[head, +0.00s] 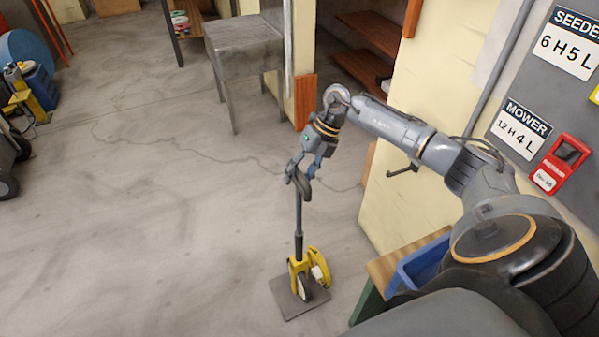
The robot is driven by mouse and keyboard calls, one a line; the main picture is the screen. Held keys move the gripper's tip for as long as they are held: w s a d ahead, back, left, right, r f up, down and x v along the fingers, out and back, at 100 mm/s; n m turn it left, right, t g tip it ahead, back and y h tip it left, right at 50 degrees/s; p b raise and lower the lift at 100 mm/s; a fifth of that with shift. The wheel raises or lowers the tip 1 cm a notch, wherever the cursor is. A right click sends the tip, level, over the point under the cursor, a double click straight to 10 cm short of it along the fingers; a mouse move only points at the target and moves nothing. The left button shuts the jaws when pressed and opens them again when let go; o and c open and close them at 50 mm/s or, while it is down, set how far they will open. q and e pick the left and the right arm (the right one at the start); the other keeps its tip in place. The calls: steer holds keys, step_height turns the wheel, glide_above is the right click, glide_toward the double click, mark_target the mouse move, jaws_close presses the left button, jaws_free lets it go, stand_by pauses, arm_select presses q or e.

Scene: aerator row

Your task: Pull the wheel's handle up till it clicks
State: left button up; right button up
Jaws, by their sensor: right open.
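The wheel (319,266) is a yellow measuring-type wheel with a yellow bracket, standing on a dark square plate (289,306) on the floor. Its handle (299,217) is a thin dark shaft that rises nearly upright from the bracket, with a thicker dark sleeve low down and a curved grip at the top. My right gripper (298,177) points down at the top of the handle, its fingers open around or beside the grip. I cannot tell whether they touch it. My left gripper is not in view.
A blue bin (420,264) sits on a wooden-topped bench at the lower right, near the wheel. A grey metal table (243,42) stands behind. A wall with sign boards (524,129) and a red switch box (560,163) is at the right. The floor left of the wheel is clear.

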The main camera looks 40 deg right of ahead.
steer(key=w+p+v, duration=0.1)
steer(key=p+v, duration=0.3)
steer(key=v, duration=0.5)
steer(key=shift+s+p, duration=0.4)
steer(key=shift+s, duration=0.05)
